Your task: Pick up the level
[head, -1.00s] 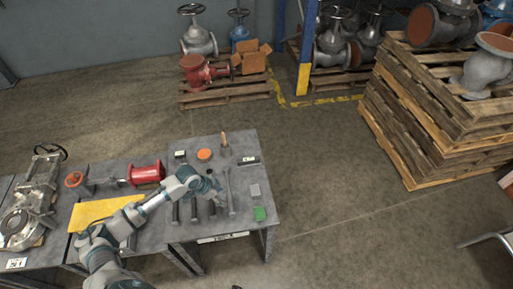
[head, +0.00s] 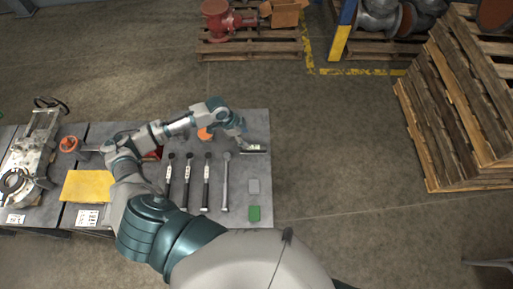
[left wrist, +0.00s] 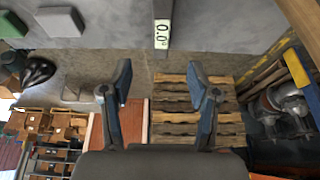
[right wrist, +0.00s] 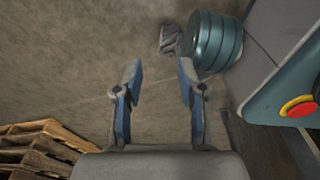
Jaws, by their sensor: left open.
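The level (head: 256,150) is a dark bar with a small pale display, lying near the far right edge of the grey table. Its display (left wrist: 162,33), reading about 0.0°, shows at the top of the left wrist view. My left gripper (head: 243,136) is right beside the level in the head view and partly covers its surroundings. In the left wrist view the left gripper (left wrist: 159,78) has its fingers apart with nothing between them, and the level lies beyond the tips. My right gripper (right wrist: 160,72) is open and empty, over the floor.
Several long-handled tools, including a wrench (head: 225,185), lie on the table (head: 240,205). A grey block (head: 253,186), a green block (head: 254,213) and an orange disc (head: 205,133) are nearby. A yellow sheet (head: 87,186) lies left. Stacked pallets (head: 450,115) stand right, with clear floor between.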

